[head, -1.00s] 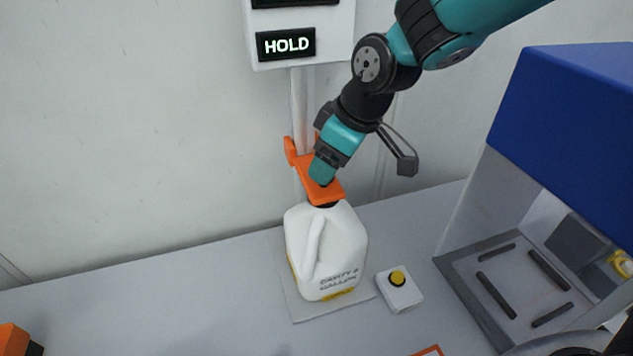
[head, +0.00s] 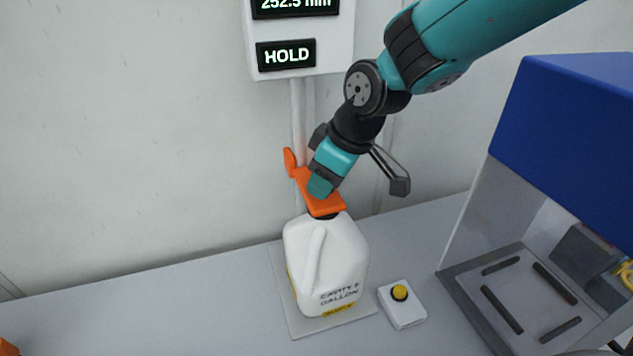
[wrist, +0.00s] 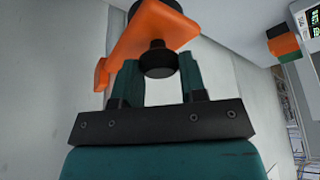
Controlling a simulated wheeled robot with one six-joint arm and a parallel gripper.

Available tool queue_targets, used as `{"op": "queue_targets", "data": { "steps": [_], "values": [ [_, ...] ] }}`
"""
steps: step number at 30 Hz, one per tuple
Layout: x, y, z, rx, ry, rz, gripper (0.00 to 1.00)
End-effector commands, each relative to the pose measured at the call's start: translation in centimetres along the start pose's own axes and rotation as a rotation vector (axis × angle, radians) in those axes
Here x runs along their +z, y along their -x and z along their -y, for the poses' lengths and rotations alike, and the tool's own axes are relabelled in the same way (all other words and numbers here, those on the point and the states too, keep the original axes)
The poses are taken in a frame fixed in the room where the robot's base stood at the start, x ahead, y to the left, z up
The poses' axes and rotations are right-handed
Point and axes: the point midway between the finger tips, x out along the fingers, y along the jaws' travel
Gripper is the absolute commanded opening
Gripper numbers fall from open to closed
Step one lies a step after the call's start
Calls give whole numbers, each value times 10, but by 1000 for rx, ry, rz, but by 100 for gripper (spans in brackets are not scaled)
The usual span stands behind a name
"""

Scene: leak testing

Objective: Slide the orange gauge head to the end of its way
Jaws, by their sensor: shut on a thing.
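The orange gauge head (head: 328,207) sits on a vertical post (head: 298,120) against the wall, directly above the mouth of a white gallon jug (head: 322,262). Its dark underside appears to meet the jug's neck; I cannot tell if they touch. My gripper (head: 321,186) is at the gauge head from above and is shut on it. In the wrist view the orange head (wrist: 150,35) with its black round part (wrist: 158,60) lies at the teal fingers (wrist: 158,84). The display above reads 252.5 mm, its upper edge cut off, and HOLD.
The jug stands on a pale plate (head: 293,319) on the grey bench. A white box with a yellow button (head: 400,292) stands to its right. A blue-topped machine (head: 575,140) with a slotted tray fills the right side.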

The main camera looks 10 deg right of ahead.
Motion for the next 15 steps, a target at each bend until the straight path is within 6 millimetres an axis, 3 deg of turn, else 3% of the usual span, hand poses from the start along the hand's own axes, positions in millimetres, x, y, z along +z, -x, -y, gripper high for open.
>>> {"op": "queue_targets", "data": {
  "steps": [15],
  "values": [
    [-13,31,0,2,0,-1,0]
  ]
}}
